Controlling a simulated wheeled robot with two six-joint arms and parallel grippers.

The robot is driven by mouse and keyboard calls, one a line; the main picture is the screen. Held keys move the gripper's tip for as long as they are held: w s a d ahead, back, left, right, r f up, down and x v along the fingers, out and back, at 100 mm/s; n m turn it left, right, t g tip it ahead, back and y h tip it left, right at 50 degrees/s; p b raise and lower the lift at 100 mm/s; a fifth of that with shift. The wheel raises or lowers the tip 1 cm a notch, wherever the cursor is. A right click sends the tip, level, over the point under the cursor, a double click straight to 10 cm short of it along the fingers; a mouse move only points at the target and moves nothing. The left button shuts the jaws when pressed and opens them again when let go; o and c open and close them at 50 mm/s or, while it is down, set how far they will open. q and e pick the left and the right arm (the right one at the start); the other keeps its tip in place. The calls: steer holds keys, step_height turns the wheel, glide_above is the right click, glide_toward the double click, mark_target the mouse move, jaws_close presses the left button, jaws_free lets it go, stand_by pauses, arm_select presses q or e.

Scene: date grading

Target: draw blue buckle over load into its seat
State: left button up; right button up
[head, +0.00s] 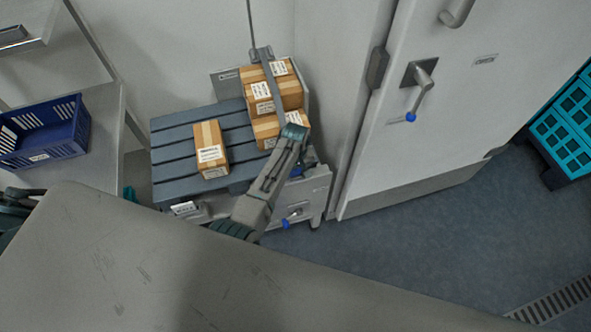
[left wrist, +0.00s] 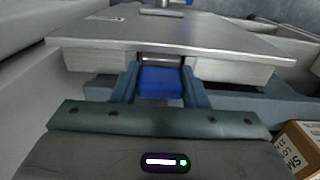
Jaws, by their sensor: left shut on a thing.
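My left gripper (head: 299,168) reaches down at the front right corner of the slatted grey platform, just in front of the stacked cartons. In the left wrist view its two fingers (left wrist: 160,86) are shut on the blue buckle (left wrist: 160,82), close to the edge of a pale metal plate (left wrist: 170,35). A grey strap (head: 272,84) runs from a bracket (head: 261,54) behind the load, over the cartons (head: 254,88), toward my wrist. My wrist hides the strap's near end. I cannot tell which part is the seat. My right gripper is not in view.
A single carton (head: 210,148) stands on the platform (head: 172,160), left of the stack. A metal front panel with a blue-tipped handle (head: 285,223) is below. A white door (head: 440,110) is at right, a blue crate (head: 45,150) at left. Open floor (head: 430,240) lies at right.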

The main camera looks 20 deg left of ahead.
arm_select(q)
steer(key=shift+s+f, duration=0.25)
steer(key=shift+f, duration=0.05)
stand_by(0.5)
steer(key=o, duration=1.1)
steer(key=shift+f, duration=0.2)
steer(key=shift+s+a, duration=0.1)
steer(key=r, duration=1.2)
steer(key=shift+w+d, duration=0.3)
steer(key=shift+w, duration=0.1)
